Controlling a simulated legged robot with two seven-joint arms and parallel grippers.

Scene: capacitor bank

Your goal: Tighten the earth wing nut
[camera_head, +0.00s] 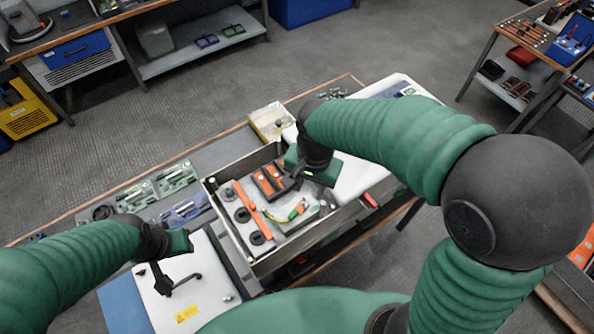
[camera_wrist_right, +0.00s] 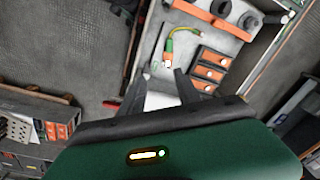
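The green-and-yellow earth wire (camera_head: 274,218) curves across the floor of the open metal box in the head view. In the right wrist view the earth wire (camera_wrist_right: 170,42) ends near a small pale fitting (camera_wrist_right: 155,68), possibly the wing nut; its shape is too small to tell. My right gripper (camera_wrist_right: 158,90) has its dark fingers apart, just short of this fitting, with a whitish surface visible between them. In the head view its hand hangs over the box's back right part. My left gripper (camera_head: 176,280) is above the white panel at lower left; its finger state is unclear.
The box (camera_head: 232,240) has raised metal walls. Inside are an orange bar (camera_head: 246,212), orange-and-black blocks (camera_head: 268,182) and round black parts. A white panel (camera_head: 192,300) lies at its left front. A clear bin (camera_head: 270,120) and tools (camera_head: 176,178) lie behind and left.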

